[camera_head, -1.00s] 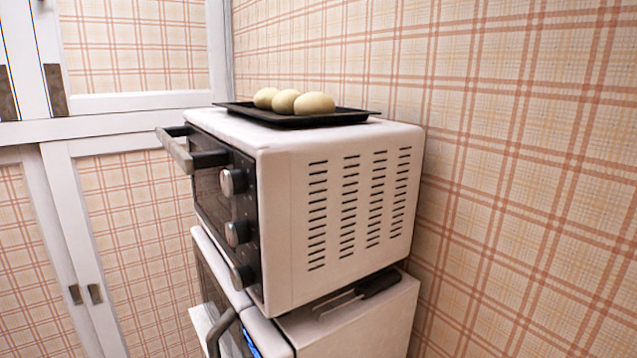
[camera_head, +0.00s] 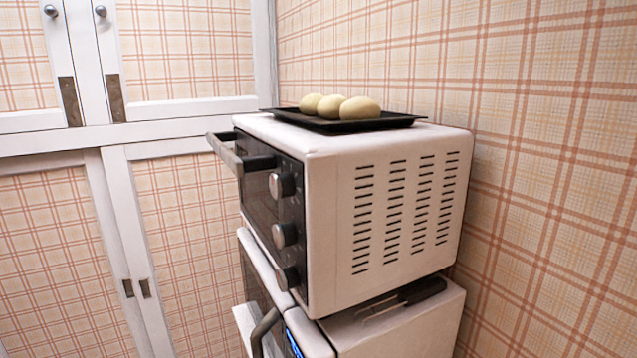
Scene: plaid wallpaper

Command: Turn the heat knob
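A white toaster oven (camera_head: 395,225) stands at the centre right, its vented side facing me. Its dark front faces left and carries three round metallic knobs in a column: a top knob (camera_head: 282,185), a middle knob (camera_head: 284,235) and a bottom knob (camera_head: 287,278). No label that would tell the heat knob apart is readable. The oven's door handle (camera_head: 228,157) sticks out to the left near the top, and the door looks shut. My gripper is not in view.
A black tray (camera_head: 392,123) with three pale buns (camera_head: 360,108) lies on the oven. Below is a second white appliance (camera_head: 410,325) with a curved handle (camera_head: 265,330) and a dark-handled utensil (camera_head: 420,291) on top. White plaid-panelled cabinets (camera_head: 190,110) stand at left; a plaid wall is behind.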

